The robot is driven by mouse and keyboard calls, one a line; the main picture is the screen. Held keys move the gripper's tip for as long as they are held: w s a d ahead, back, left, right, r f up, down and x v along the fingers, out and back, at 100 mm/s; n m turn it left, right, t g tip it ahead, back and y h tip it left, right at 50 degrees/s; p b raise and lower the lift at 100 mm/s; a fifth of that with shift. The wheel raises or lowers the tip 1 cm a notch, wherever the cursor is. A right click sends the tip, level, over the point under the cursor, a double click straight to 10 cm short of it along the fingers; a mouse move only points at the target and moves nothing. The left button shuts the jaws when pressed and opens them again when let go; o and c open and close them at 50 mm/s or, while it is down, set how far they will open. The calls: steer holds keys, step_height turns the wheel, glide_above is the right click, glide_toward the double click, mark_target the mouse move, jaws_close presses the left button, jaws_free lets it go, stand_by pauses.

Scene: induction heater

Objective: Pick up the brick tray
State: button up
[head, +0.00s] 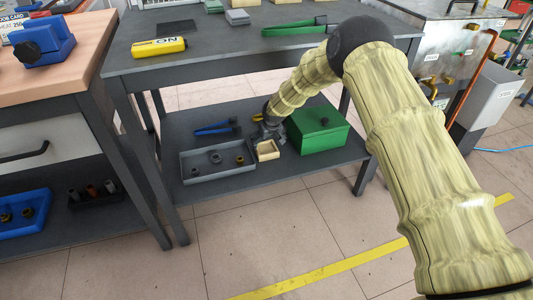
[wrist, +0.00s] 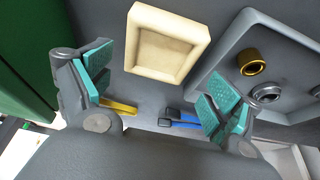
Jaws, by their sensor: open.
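The brick tray is a small cream, square, shallow tray (head: 267,150) on the lower shelf of the dark grey table. My gripper (head: 268,134) is at that shelf, just behind the tray in the head view. In the wrist view the tray (wrist: 167,42) lies at the top middle, beyond the fingers. The gripper (wrist: 160,95) is open, with teal pads on its two fingers. Nothing is between the fingertips, and the tray looks apart from both.
A green box (head: 319,130) stands right of the tray. A grey bin (head: 219,174) with metal fittings stands left. Blue-handled pliers (head: 216,128) lie behind. The table top (head: 215,58) is overhead. The shelf's front strip is clear.

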mark_target(265, 147)
steer(key=shift+b+x, duration=1.35)
steer(key=shift+x, duration=1.75)
steer(key=c, duration=0.8)
